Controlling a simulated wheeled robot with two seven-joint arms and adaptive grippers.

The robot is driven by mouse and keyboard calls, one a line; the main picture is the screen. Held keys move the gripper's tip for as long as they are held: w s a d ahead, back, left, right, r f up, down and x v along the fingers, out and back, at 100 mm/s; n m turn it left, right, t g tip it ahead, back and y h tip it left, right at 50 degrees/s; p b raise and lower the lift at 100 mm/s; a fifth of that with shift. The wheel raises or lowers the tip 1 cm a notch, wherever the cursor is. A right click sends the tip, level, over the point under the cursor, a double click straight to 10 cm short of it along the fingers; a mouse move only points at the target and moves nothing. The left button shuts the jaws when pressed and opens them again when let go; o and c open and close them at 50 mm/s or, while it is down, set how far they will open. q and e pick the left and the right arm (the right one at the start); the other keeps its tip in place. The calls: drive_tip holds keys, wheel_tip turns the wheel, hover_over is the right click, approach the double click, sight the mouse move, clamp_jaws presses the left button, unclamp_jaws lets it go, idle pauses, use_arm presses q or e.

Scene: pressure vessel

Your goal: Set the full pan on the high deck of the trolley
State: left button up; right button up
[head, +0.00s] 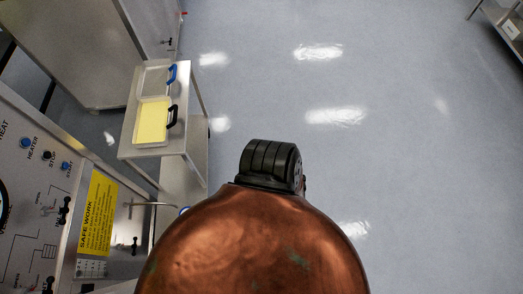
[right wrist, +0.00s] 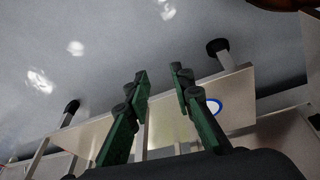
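The trolley (head: 163,151) stands at the left in the head view, with a high deck and a lower deck (head: 184,181). The full pan, with a flat yellow filling (head: 152,121) and a black handle (head: 172,117), sits on the high deck. A second pan (head: 155,81), grey inside with a blue handle (head: 172,73), lies behind it on the same deck. My right gripper (right wrist: 159,75) shows in the right wrist view, green fingers apart and nothing between them. A metal shelf with legs and black casters (right wrist: 217,46) lies beyond the fingers. My left gripper is not in view.
A control panel (head: 40,190) with knobs and a yellow safe-work sign (head: 97,214) stands at the lower left. A large metal cabinet (head: 75,40) is behind it. A blue-rimmed white disc (right wrist: 213,106) shows near my right fingers. The floor (head: 400,130) right of the trolley is clear.

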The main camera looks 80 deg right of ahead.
drive_tip(key=s+a+f+g, duration=0.1)
drive_tip(key=s+a+f, duration=0.1)
drive_tip(key=s, duration=0.5)
drive_tip(key=s+a+f+g, duration=0.1)
drive_tip(key=s+a+f, duration=0.1)
drive_tip(key=s, duration=0.6)
drive_tip(key=shift+a+f, duration=0.4)
